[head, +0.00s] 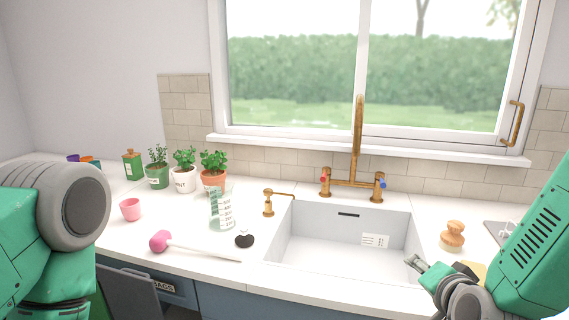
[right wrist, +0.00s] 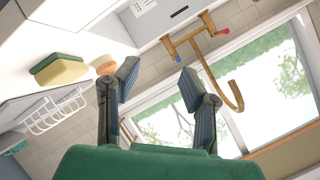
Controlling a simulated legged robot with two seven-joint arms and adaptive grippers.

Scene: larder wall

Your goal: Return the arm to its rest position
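My right gripper (head: 426,268) is in the head view at the lower right, over the right front part of the sink. In the right wrist view its two dark fingers (right wrist: 158,76) stand well apart with nothing between them. My green right arm (head: 535,245) comes in from the right edge. My left arm (head: 40,225) fills the lower left of the head view, with a large grey joint; its gripper is not visible.
The white sink (head: 330,240) has a brass tap (head: 355,150) behind it. A wooden brush (head: 453,236) and a sponge (right wrist: 60,70) lie right of the sink, near a wire rack (right wrist: 55,112).

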